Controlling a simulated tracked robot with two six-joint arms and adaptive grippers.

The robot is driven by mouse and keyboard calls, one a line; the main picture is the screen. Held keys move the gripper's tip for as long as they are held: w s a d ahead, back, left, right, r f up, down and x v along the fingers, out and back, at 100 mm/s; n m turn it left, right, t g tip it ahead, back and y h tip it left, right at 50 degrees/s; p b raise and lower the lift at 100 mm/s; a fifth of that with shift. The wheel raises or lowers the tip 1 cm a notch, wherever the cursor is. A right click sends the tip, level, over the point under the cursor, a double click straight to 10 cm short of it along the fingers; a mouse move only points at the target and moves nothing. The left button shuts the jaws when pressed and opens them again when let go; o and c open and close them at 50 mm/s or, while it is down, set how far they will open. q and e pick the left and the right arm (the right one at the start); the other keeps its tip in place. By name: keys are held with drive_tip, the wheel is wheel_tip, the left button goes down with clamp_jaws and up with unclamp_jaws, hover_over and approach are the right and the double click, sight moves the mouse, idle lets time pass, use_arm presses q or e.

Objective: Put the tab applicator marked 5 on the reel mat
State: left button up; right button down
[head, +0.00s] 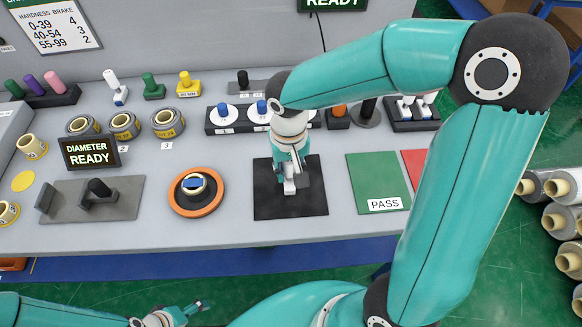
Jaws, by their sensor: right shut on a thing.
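My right gripper (290,178) points down over the black square mat (262,207), which looks like the reel mat. It is shut on a small pale thing (289,188), probably a tab applicator. That thing is at the middle of the mat. The gripper hides most of it, and I cannot read a 5 on it or tell whether it touches the mat. Similar white pieces stand in a black rack (412,125) at the back right. My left gripper (196,308) is low at the front, off the table, away from the mat. Its fingers are too small to judge.
A black rack with white discs (222,125) stands behind. A grey plate (72,207) lies further left.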

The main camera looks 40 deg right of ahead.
drive_tip(key=shift+f, duration=0.2)
drive_tip(key=c, duration=0.9)
unclamp_jaws()
drive_tip(key=shift+o, duration=0.2)
drive_tip(key=shift+r, duration=0.1)
drive_tip(key=shift+r, duration=0.25)
wheel_tip(320, 180, up, 12)
drive_tip(key=shift+f, duration=0.15)
